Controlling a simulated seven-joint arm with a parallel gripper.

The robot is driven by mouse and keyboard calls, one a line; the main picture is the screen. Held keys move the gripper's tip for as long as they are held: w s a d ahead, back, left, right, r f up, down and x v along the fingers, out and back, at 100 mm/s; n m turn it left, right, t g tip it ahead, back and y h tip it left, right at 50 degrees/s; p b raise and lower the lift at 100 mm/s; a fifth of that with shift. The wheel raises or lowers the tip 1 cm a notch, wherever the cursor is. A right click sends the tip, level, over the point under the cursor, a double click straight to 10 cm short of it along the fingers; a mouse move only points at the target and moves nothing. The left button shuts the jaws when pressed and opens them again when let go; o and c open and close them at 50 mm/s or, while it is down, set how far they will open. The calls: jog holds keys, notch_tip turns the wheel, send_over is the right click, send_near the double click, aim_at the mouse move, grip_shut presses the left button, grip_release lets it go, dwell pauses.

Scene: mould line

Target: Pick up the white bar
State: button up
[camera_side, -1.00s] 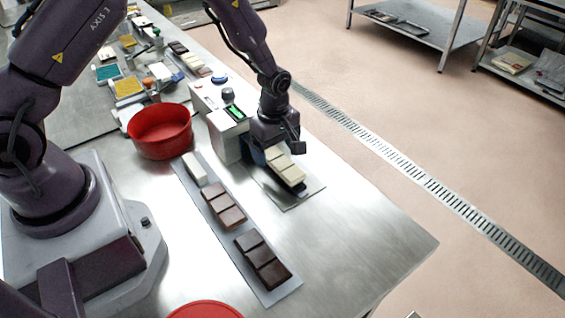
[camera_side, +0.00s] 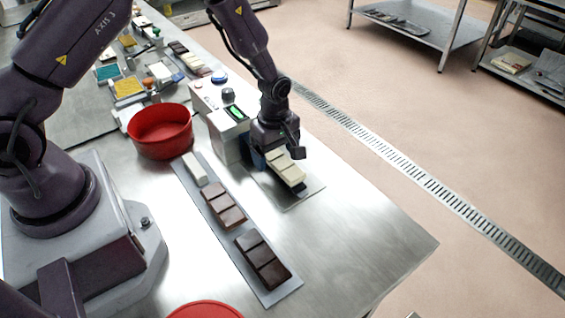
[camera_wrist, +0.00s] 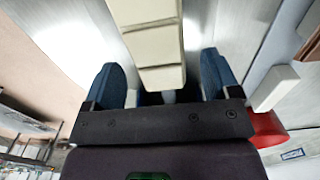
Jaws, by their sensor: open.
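The white bar (camera_side: 284,168), a cream bar in several segments, is on a grey mat beside the scale-like machine in the side view. In the wrist view the bar (camera_wrist: 157,42) runs from the top edge down between my two blue fingers. My gripper (camera_wrist: 160,66) is open, with one finger on each side of the bar and a visible gap to each. In the side view my gripper (camera_side: 280,155) is low over the bar's far end and hides part of it.
A red bowl (camera_side: 160,132) and the machine (camera_side: 226,130) with a green display stand close by. The table's right front is clear.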

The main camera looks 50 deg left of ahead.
jog(key=c, duration=1)
jog(key=shift+r, duration=0.15)
